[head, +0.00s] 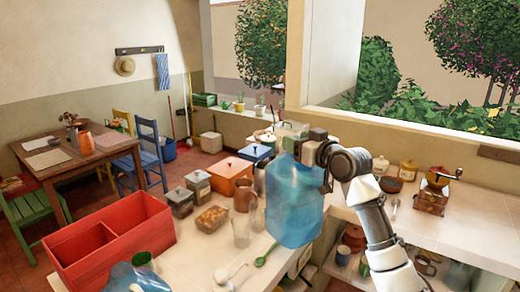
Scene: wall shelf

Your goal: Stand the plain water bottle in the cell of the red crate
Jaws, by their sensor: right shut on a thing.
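A large translucent blue water bottle (294,210) hangs roughly upright from my right gripper (312,152), which is shut at its top. The gripper hides the bottle's neck. The bottle appears in front of the counter's inner corner; its height above the surface is hard to judge. The red crate (160,232) stands on the counter at the lower left, left of the held bottle and apart from it. A divider splits it into cells, and the visible parts look empty. My left gripper is out of view.
Another blue object with a green top (143,262) is cut off by the bottom edge, in front of the crate. A glass pitcher (241,228), a brown jug (244,195), a green spoon (266,255) and several canisters stand or lie between crate and bottle.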

